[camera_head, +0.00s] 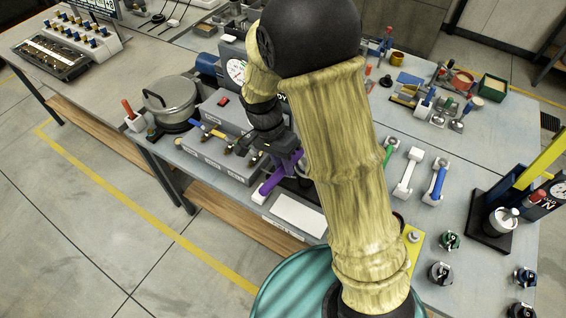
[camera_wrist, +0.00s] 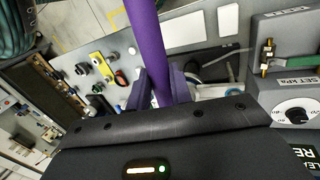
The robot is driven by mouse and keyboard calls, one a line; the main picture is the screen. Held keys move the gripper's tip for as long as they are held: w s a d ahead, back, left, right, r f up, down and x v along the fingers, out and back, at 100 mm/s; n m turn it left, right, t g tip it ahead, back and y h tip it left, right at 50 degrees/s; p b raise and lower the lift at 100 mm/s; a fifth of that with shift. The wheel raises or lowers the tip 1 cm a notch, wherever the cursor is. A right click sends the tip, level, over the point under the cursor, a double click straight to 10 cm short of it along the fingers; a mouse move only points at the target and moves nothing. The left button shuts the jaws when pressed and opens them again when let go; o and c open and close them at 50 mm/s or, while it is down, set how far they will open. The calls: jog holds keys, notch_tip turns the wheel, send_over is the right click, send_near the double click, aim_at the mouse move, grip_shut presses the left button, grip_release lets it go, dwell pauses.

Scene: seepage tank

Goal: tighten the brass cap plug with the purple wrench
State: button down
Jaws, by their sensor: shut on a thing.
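The purple wrench (camera_head: 272,181) is held in my gripper (camera_head: 284,155). It slants down to the left over the front edge of the bench, near a blank white plate. In the wrist view the purple shaft (camera_wrist: 149,42) runs up out of the frame from between the dark fingers of my gripper (camera_wrist: 158,88), which are shut on it. The wrench's working end is not clear in either view. Small brass fittings (camera_head: 231,150) sit along the front of a grey box; one brass fitting (camera_wrist: 266,57) shows in the wrist view. I cannot tell which is the cap plug.
The grey box (camera_head: 213,160) stands left of my gripper, with a lidded metal pot (camera_head: 170,98) beyond it. White (camera_head: 408,173) and blue (camera_head: 435,184) handled tools lie on the bench to the right. My arm hides the bench's middle. A white plate (camera_head: 299,214) lies at the front edge.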

jog(key=shift+f+b, duration=0.6)
jog(key=shift+f, duration=0.5)
jog(key=shift+w+a, duration=0.1)
dwell(0.4)
jog(key=shift+w+a+m, duration=0.5)
jog(key=shift+w+m, duration=0.1)
jog(key=shift+m, duration=0.2)
jog(key=shift+w+a+m+g+y, duration=0.3)
jog(key=shift+w+a+m+y, duration=0.15)
jog(key=shift+w+m, duration=0.35)
jog(key=shift+w+a+m, duration=0.45)
jog(key=shift+w+m, duration=0.35)
jog(key=shift+w+a+m+y, duration=0.1)
jog(key=shift+w+m+y, duration=0.15)
jog(key=shift+w+m, duration=0.15)
dwell(0.3)
